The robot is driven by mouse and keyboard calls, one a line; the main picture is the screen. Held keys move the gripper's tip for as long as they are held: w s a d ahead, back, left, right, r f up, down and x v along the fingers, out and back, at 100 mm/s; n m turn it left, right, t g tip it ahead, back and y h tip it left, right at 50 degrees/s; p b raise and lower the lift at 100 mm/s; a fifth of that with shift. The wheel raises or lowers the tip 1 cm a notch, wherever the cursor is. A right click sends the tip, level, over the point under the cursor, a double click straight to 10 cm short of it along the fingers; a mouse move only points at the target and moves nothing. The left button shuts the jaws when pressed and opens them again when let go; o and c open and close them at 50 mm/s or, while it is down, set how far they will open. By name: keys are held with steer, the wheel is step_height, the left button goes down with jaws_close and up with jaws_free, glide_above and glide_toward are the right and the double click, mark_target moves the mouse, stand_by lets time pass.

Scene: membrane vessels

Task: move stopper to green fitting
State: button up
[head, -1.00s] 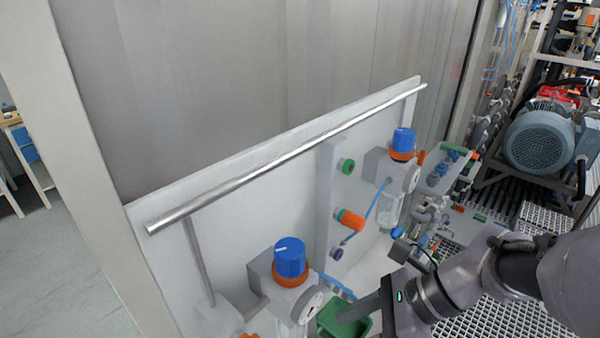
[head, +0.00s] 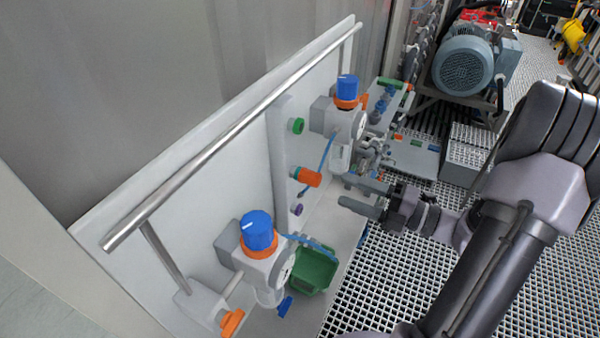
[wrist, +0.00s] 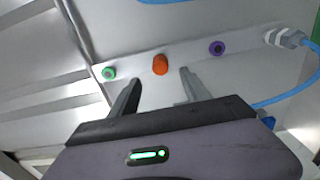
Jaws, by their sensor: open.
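The orange stopper (head: 308,177) sticks out of the upright white panel, in the middle of a column of fittings. A bit of green shows at its base in the head view. The green fitting (head: 297,125) is above it and looks empty, with a dark centre. A purple fitting (head: 298,210) is below. My gripper (head: 345,190) is open and empty, to the right of the stopper, fingers pointing at the panel. In the wrist view the stopper (wrist: 160,65) appears between and beyond the fingertips, apart from them; the green fitting (wrist: 109,73) lies left, the purple one right.
A green bin (head: 315,270) sits low by the panel. Blue-knobbed regulators (head: 258,232) stand in front and behind (head: 347,90), with blue hoses near the fittings. A metal rail (head: 230,135) runs along the panel top. Grating floor (head: 380,290) lies open on the right.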

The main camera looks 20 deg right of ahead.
mark_target(320, 181)
steer(key=x, duration=0.7)
steer(key=shift+w+a+r, duration=0.1)
steer(key=shift+w+a, duration=0.15)
steer(key=shift+w, duration=0.05)
steer(key=shift+w+a, duration=0.4)
steer(key=shift+w, duration=0.1)
steer(key=shift+p, duration=0.9)
steer(key=shift+c, duration=0.2)
jaws_close()
steer(key=shift+s+d, duration=0.15)
steer(key=shift+p+v, duration=0.75)
steer(key=shift+v, duration=2.1)
